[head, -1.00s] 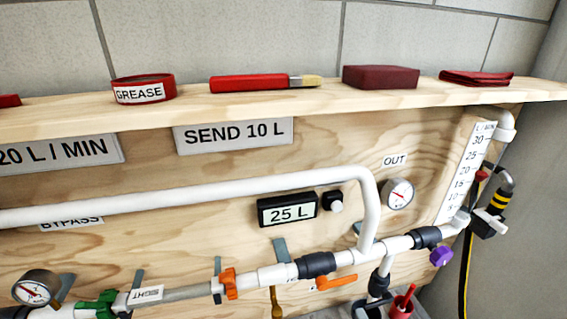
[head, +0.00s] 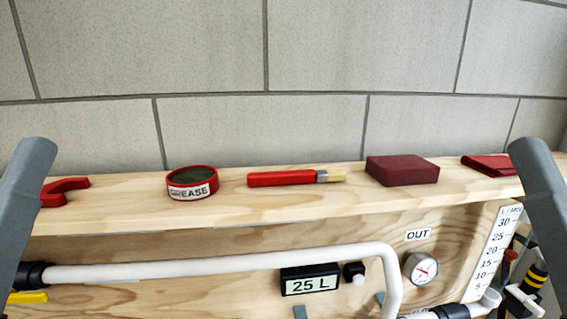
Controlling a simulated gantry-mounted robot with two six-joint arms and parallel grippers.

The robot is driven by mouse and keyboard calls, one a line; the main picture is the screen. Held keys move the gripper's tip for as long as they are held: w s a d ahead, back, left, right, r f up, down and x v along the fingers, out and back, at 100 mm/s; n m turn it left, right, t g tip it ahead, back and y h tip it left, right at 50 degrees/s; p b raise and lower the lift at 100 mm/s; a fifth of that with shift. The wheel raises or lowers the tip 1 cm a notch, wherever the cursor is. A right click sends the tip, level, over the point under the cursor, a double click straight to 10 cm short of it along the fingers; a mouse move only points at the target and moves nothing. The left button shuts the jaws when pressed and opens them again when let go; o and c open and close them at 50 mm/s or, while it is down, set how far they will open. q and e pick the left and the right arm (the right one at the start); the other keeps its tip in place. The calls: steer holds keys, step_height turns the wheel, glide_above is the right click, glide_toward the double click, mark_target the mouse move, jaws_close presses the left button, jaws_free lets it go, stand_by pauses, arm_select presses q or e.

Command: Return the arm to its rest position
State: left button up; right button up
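Two grey arm links of mine show in the head view, the left one (head: 28,205) at the left edge and the right one (head: 545,200) at the right edge. Both run upright past the front of the shelf. Neither gripper is in the picture, so I cannot see whether they hold anything.
A wooden shelf (head: 290,210) bears a red hook-shaped tool (head: 62,190), a grease tin (head: 192,183), a red-handled brush (head: 290,178), a dark red block (head: 402,170) and a folded red cloth (head: 487,164). Below are white pipe (head: 200,262), a 25 L display (head: 310,281) and an OUT gauge (head: 421,269).

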step_height(320, 180, up, 26)
steer(key=p, duration=2.2)
steer(key=shift+f, duration=0.25)
